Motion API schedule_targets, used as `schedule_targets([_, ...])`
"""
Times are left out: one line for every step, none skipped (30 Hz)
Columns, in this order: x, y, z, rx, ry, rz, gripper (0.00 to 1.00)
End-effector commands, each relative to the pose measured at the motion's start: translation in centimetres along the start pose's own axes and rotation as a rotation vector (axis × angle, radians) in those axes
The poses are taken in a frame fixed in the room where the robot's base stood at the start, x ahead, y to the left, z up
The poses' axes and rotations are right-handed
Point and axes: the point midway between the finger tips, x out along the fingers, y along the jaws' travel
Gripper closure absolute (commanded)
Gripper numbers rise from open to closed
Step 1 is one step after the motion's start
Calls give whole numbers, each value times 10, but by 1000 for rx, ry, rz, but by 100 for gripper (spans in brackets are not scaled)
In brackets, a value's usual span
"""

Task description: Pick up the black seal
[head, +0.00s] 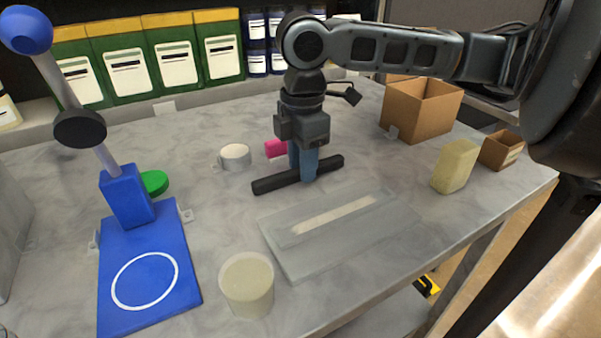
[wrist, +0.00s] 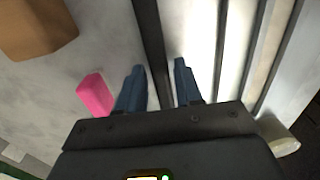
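The black seal (head: 268,184) is a long dark bar on the grey marbled bench, just behind a grey plate. My gripper (head: 304,174) points down over the middle of the bar, and its near blue finger hides part of it. In the wrist view the bar (wrist: 148,25) runs between the two blue fingers of my gripper (wrist: 160,68). The fingers stand apart, one on each side of the bar, with a gap showing. I cannot tell how far down the fingertips reach.
The grey plate with a pale strip (head: 290,263) lies in front. A pink block (head: 275,148) is close beside the fingers. A white round piece (head: 235,156), cream cup (head: 246,285), yellow block (head: 456,165), cardboard boxes (head: 420,108) and blue stand (head: 150,265) stand around.

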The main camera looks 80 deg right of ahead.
Motion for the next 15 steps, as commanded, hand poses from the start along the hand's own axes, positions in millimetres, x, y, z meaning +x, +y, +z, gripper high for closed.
schedule_targets([0, 0, 0, 0, 0, 0, 70])
schedule_targets([0, 0, 0, 0, 0, 0, 73])
schedule_targets([0, 0, 0, 0, 0, 0, 77])
schedule_targets([0, 0, 0, 0, 0, 0, 80])
schedule_targets([0, 0, 0, 0, 0, 0, 82])
schedule_targets([0, 0, 0, 0, 0, 0, 86])
schedule_targets([0, 0, 0, 0, 0, 0, 89])
schedule_targets([0, 0, 0, 0, 0, 0, 92])
schedule_targets([0, 0, 0, 0, 0, 0, 96])
schedule_targets([0, 0, 0, 0, 0, 0, 99])
schedule_targets([0, 0, 0, 0, 0, 0, 100])
schedule_targets([0, 0, 0, 0, 0, 0, 100])
schedule_targets([0, 0, 0, 0, 0, 0, 100])
schedule_targets([0, 0, 0, 0, 0, 0, 100])
schedule_targets([0, 0, 0, 0, 0, 0, 100])
